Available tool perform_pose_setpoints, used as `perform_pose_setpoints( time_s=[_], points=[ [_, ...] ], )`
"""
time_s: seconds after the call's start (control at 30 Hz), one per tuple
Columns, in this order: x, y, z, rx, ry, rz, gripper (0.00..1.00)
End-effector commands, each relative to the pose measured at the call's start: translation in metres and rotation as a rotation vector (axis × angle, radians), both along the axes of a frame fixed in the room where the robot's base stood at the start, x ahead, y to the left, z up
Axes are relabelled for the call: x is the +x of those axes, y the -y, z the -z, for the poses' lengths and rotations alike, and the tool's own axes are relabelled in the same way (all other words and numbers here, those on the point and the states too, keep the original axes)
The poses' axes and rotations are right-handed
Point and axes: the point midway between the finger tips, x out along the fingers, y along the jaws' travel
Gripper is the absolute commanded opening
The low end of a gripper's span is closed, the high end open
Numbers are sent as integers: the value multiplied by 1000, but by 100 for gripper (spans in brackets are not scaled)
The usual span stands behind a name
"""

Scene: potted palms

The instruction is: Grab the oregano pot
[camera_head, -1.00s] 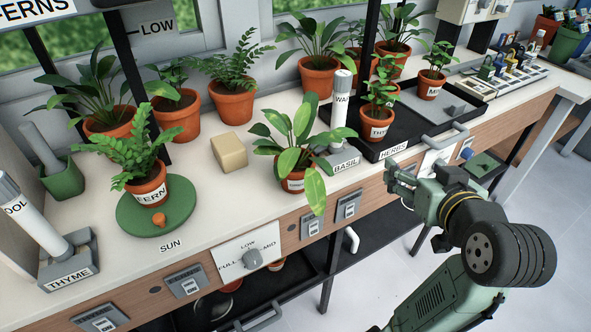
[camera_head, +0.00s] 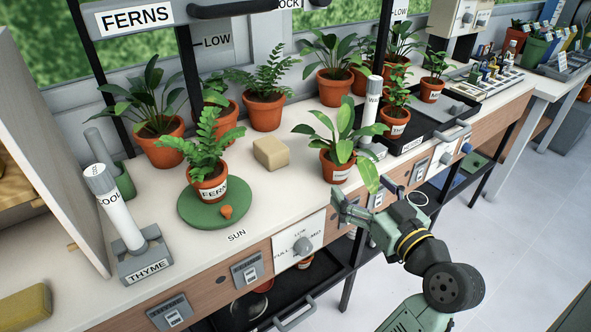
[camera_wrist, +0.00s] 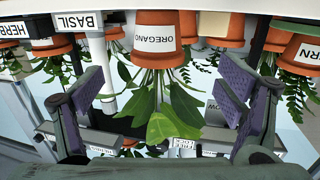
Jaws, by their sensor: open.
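The oregano pot (camera_head: 339,172) is a terracotta pot with broad green leaves, standing upright near the bench's front edge. The wrist view is upside down and shows the oregano pot (camera_wrist: 176,48) with its white OREGANO label facing me, its leaves hanging down in the picture. My gripper (camera_head: 350,205) is just in front of the bench edge, close to the oregano pot and apart from it. In the wrist view my gripper's two purple-padded fingers (camera_wrist: 163,92) are spread wide with nothing between them, one on each side of the plant.
A fern pot (camera_head: 209,188) stands on a green disc (camera_head: 190,213) at left, with a tan block (camera_head: 271,153) between it and the oregano. The BASIL holder with a white tube (camera_head: 371,105) and the black herbs tray (camera_head: 425,128) are close at right. Other potted plants line the back.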

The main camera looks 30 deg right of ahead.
Motion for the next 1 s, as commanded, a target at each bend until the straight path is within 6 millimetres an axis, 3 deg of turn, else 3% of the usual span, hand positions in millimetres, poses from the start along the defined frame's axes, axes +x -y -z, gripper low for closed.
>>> perform_pose_setpoints(
  time_s=[0.07, 0.4, 0.57, 0.8, 1.0],
  points=[
    [2, 3, 0, 1, 6, 4, 87],
    [49, 8, 3, 1, 5, 3, 87],
    [60, 10, 3, 0, 5, 2, 87],
    [94, 17, 9, 2, 5, 3, 87],
    [105, 18, 12, -1, 6, 4, 87]
  ],
)
